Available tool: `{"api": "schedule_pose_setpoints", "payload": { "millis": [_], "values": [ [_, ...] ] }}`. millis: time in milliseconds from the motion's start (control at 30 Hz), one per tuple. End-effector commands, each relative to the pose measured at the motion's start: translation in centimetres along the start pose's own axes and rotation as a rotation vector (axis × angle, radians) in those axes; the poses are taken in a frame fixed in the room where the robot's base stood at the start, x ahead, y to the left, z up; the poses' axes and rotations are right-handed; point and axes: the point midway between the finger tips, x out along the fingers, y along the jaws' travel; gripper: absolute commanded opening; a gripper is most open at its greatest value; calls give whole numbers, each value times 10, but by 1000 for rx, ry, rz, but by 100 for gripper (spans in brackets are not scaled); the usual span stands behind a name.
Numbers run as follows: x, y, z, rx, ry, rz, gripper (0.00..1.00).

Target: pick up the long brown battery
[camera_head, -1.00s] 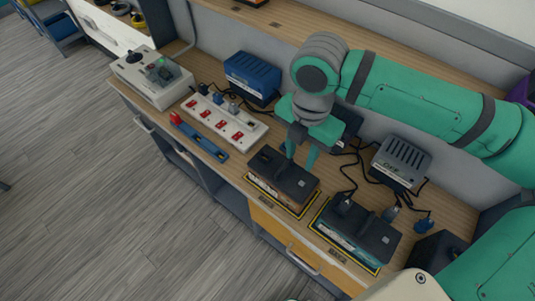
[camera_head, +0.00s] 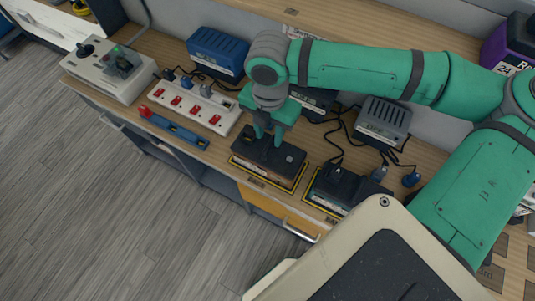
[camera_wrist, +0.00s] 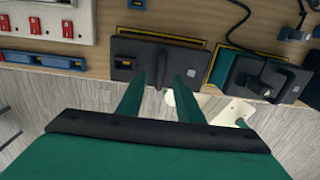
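The long brown battery (camera_head: 285,160) lies on the bench inside a yellow outline. It has a dark grey top and a brown band along its front side. In the wrist view its dark top (camera_wrist: 155,54) shows beyond the fingertips. My gripper (camera_head: 266,138) points down over the battery, and its green fingers overlap the battery's upper left part in the head view. In the wrist view the two fingers of my gripper (camera_wrist: 161,84) stand apart with nothing between them. I cannot tell whether they touch the battery.
A second battery (camera_head: 345,190) with a plug on top lies to the right, partly hidden by my body. Behind are a grey charger (camera_head: 383,120) and cables. A power strip (camera_head: 195,105), a blue level (camera_head: 174,128) and a blue charger (camera_head: 217,52) stand left.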

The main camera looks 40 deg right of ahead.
Motion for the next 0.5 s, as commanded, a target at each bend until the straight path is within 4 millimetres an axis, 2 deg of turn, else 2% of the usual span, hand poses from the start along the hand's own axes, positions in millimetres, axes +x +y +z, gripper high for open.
{"api": "schedule_pose_setpoints", "payload": {
  "millis": [200, 500],
  "values": [
    [27, -1, 1, 7, 1, 0, 33],
    [32, -1, 1, 5, 0, 0, 33]
  ]
}}
